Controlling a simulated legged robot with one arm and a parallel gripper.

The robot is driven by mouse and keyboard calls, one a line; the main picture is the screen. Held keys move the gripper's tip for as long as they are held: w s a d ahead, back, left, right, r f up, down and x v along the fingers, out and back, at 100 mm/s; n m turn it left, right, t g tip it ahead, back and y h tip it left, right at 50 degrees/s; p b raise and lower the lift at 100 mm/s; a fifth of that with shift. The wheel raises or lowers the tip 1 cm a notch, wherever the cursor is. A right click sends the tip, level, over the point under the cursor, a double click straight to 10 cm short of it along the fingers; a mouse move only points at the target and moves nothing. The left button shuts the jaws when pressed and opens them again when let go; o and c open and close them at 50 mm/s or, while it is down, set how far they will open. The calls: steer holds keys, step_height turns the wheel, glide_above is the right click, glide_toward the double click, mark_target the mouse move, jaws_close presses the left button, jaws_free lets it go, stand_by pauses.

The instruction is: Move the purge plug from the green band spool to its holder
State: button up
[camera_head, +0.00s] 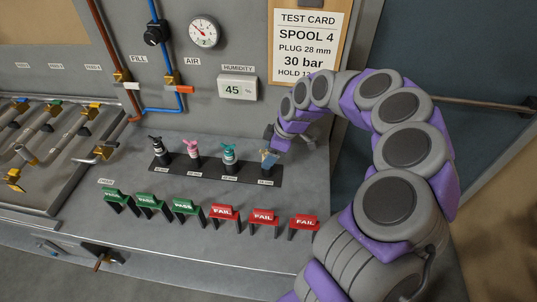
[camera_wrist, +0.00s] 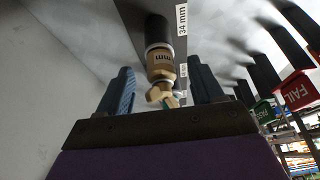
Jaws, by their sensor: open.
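My gripper (camera_head: 272,145) is at the right end of the black plug strip (camera_head: 215,172), just above a tan, brass-coloured plug (camera_head: 268,160). In the wrist view my gripper (camera_wrist: 162,88) is open, with the brass plug (camera_wrist: 160,65) and its black end between or just beyond the fingers. I cannot tell whether they touch it. Black (camera_head: 157,148), pink (camera_head: 193,150) and teal-topped (camera_head: 229,155) plugs stand upright along the strip. A green band (camera_head: 54,102) shows on the pipe rack at left. Which plug is the purge plug is not clear.
Green PASS tags (camera_head: 150,201) and red FAIL tags (camera_head: 264,217) stand in front of the strip. The pipe rack (camera_head: 40,140) fills the left side. A gauge (camera_head: 204,31), humidity display (camera_head: 238,88) and test card (camera_head: 309,40) are on the back panel.

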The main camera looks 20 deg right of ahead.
steer(key=d+p+v, duration=0.1)
steer(key=p+v, duration=0.2)
steer(key=v, duration=1.3)
steer(key=s+a+r+m, duration=0.1)
steer(key=s+a+r, duration=0.3)
steer(key=s+a, duration=0.2)
steer(key=s+a+m+g+h, duration=0.1)
steer(key=s+a+m, duration=0.1)
steer(key=s, duration=0.6)
steer(key=s+a+m+g+h, duration=0.1)
steer(key=s+a+m, duration=0.15)
steer(key=s, duration=0.45)
steer(key=s+d+f+m, duration=0.1)
steer(key=s+m, duration=0.1)
steer(key=s, duration=0.2)
steer(key=s+d+f+m+g+h, duration=0.1)
steer(key=s+f+m, duration=0.1)
steer(key=s, duration=0.3)
steer(key=s+d+f+m+h, duration=0.1)
steer(key=s+f+m, duration=0.1)
steer(key=s+m, duration=0.2)
steer(key=shift+s, duration=0.35)
steer(key=shift+d, duration=0.1)
steer(key=shift+c, duration=0.2)
